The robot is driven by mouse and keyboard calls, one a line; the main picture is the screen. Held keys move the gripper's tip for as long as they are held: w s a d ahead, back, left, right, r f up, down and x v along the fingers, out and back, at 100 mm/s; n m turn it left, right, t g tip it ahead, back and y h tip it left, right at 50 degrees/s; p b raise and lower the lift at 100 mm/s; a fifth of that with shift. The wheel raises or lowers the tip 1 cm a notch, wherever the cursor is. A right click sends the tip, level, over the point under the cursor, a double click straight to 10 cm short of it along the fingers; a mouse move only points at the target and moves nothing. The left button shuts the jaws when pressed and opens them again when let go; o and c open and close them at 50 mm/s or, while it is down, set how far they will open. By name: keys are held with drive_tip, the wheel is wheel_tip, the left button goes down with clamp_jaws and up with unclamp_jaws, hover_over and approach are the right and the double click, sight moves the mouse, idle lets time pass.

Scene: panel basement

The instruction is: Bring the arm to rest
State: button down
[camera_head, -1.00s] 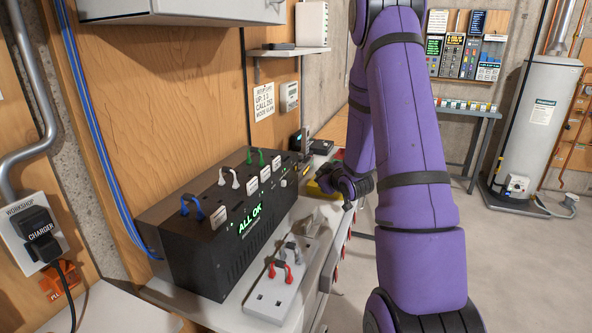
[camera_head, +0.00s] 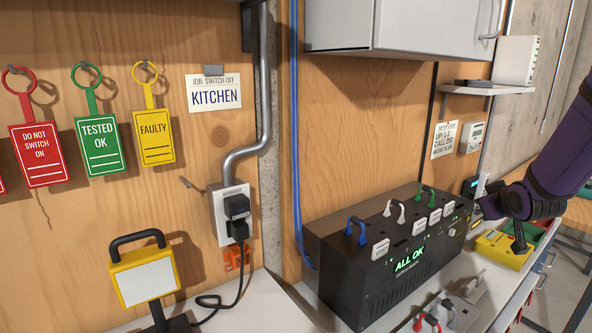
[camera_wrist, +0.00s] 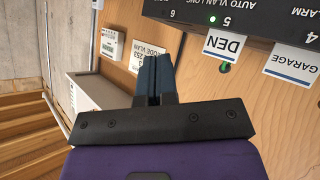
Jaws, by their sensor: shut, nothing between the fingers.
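My purple arm (camera_head: 566,150) reaches in from the right edge in the head view, bent at a dark joint above the right end of the bench. My gripper (camera_wrist: 154,78) shows in the wrist view with its two dark fingers together and nothing between them. It is near the black panel unit, which fills the top right of that view with labels reading DEN (camera_wrist: 226,44) and GARAGE (camera_wrist: 291,66). In the head view my fingers are small and partly hidden by the arm. I cannot tell whether they touch anything.
The black unit (camera_head: 345,270) reading ALL OK stands on the bench with coloured plugs on top. A yellow box (camera_head: 503,250) is at right. Tags, including a red one (camera_head: 40,155), hang at left beside a KITCHEN note (camera_head: 215,93). A work lamp (camera_head: 147,275) stands below.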

drive_tip(key=s+a+r+m+g+y, duration=0.1)
drive_tip(key=s+a+r+g, duration=0.1)
drive_tip(key=s+a+r, duration=0.55)
drive_tip(key=s+a+r+m+g+y, duration=0.15)
drive_tip(key=s+a+r, duration=0.25)
drive_tip(key=s+a, duration=0.55)
drive_tip(key=s+a+r+g+y, duration=0.1)
drive_tip(key=s+a, duration=0.4)
drive_tip(key=s, duration=0.6)
drive_tip(key=shift+s+n+g, duration=0.2)
drive_tip(key=shift+n+g, duration=0.15)
drive_tip(key=shift+g, duration=0.5)
